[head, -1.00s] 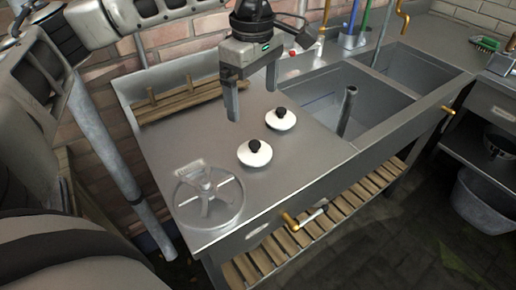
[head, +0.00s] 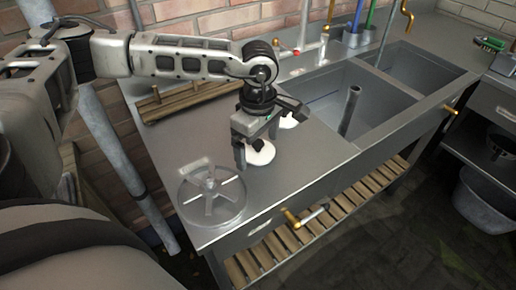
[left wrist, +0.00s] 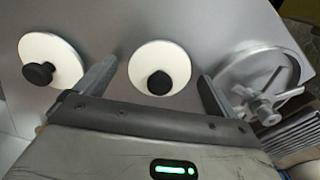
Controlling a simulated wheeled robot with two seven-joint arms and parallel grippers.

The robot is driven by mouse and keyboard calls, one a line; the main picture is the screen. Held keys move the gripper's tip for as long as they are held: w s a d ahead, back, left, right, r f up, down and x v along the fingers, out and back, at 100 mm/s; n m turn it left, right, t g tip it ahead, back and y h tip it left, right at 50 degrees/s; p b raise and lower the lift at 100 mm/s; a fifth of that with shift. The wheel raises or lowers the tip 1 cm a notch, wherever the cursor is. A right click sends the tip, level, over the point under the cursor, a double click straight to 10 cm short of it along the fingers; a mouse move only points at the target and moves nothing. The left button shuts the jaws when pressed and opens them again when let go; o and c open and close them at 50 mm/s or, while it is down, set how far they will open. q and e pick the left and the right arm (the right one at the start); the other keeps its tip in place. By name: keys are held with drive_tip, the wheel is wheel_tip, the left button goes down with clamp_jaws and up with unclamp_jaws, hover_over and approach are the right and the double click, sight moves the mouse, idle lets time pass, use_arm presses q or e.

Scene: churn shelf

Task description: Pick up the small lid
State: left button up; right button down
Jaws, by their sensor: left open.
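Two white lids with black knobs lie on the metal counter. The nearer lid (head: 261,154) is partly hidden by my left gripper in the head view. In the left wrist view this lid (left wrist: 160,68) lies between the open fingers. The farther lid (head: 289,121) is mostly hidden behind the gripper, and in the left wrist view it (left wrist: 50,61) lies outside the left-hand finger. I cannot tell which lid is smaller. My left gripper (head: 257,152) is open and empty, low over the nearer lid. My right gripper is not in view.
A wooden rack (head: 180,99) is at the back. Two sink basins (head: 345,100) with an upright grey pipe (head: 349,110) lie to the right.

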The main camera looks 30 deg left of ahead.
use_arm(q)
drive_tip(key=c, duration=1.1)
